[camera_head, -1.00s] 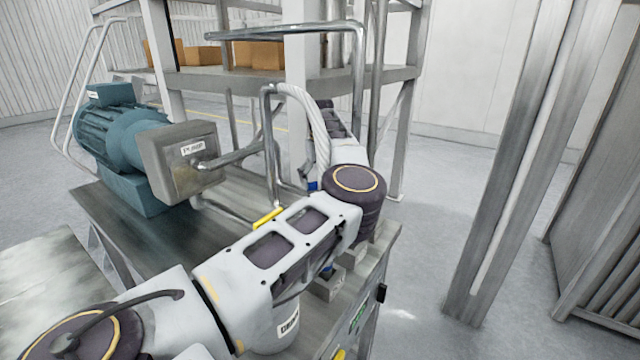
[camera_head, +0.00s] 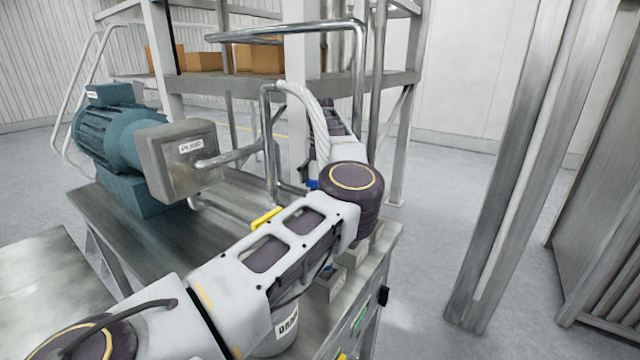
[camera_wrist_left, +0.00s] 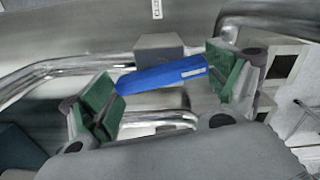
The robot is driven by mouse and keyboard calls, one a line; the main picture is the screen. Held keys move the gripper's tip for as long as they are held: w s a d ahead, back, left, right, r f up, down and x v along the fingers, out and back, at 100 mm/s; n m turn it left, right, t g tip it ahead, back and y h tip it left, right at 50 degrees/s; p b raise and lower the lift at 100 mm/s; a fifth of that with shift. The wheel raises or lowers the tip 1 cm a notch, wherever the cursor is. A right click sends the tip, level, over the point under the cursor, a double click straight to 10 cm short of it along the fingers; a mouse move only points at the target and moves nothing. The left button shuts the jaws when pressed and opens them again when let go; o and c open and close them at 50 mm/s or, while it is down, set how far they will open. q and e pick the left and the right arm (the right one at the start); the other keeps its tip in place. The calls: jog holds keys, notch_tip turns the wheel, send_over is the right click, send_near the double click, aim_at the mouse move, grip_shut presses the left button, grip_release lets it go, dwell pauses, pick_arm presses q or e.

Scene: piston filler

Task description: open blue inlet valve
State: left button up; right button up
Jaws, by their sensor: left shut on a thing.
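The blue valve handle (camera_wrist_left: 160,76) is a long flat bar with a pale label near its right end. It lies slightly tilted across the left wrist view, in front of a grey block (camera_wrist_left: 158,46) and steel pipes. My left gripper (camera_wrist_left: 166,88) has its green-padded fingers at the two ends of the handle and is shut on it. In the head view my left arm hides most of the gripper and valve. Only a small blue patch (camera_head: 312,184) shows beside the arm, and I cannot tell which blue part it is. My right gripper is not in view.
A teal motor with a steel pump box (camera_head: 182,160) stands on the metal skid at left. Bent steel pipes (camera_head: 270,140) rise close to my arm. A yellow handle (camera_head: 266,217) and a drum labelled DRAIN (camera_head: 287,326) are near my forearm.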

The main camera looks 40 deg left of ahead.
pick_arm(q)
jog(key=shift+r+m, duration=0.1)
jog(key=shift+m, duration=1)
jog(key=shift+m+b, duration=0.3)
jog(key=shift+b, duration=0.05)
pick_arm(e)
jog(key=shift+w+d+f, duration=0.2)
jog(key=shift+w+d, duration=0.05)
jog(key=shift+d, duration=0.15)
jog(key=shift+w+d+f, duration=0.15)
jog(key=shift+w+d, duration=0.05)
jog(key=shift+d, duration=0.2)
pick_arm(q)
jog(key=o, duration=0.8)
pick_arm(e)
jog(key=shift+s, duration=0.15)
pick_arm(q)
jog(key=shift+r, duration=6)
jog(key=shift+f, duration=0.15)
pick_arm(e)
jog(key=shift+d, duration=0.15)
